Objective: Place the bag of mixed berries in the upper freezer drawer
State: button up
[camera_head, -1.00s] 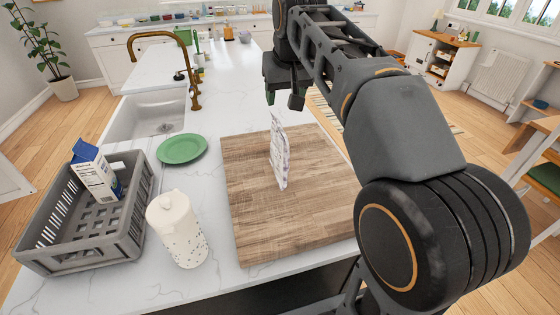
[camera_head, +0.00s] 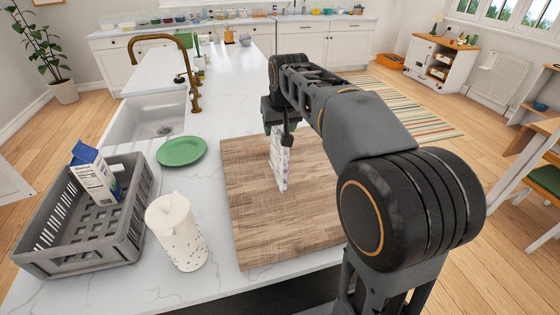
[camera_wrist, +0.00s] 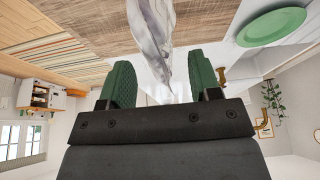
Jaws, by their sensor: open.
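A thin pale bag with purple print (camera_head: 280,162), likely the mixed berries, stands upright on the wooden cutting board (camera_head: 250,215). My gripper (camera_head: 279,137) is at the bag's top edge, pointing down. In the wrist view the bag (camera_wrist: 152,35) stands between the two green finger pads of my gripper (camera_wrist: 163,85), which are spread apart. The gap on each side of the bag shows that it is not gripped. The upper freezer drawer is not in view.
A grey crate (camera_head: 50,258) with a milk carton (camera_head: 95,178), a white pitcher (camera_head: 178,232) and a green plate (camera_head: 182,151) stand left of the board. A sink (camera_head: 150,122) with a brass faucet (camera_head: 190,75) lies behind them.

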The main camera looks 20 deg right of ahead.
jog(key=shift+x, duration=0.75)
grip_shut()
jog(key=shift+r, duration=0.1)
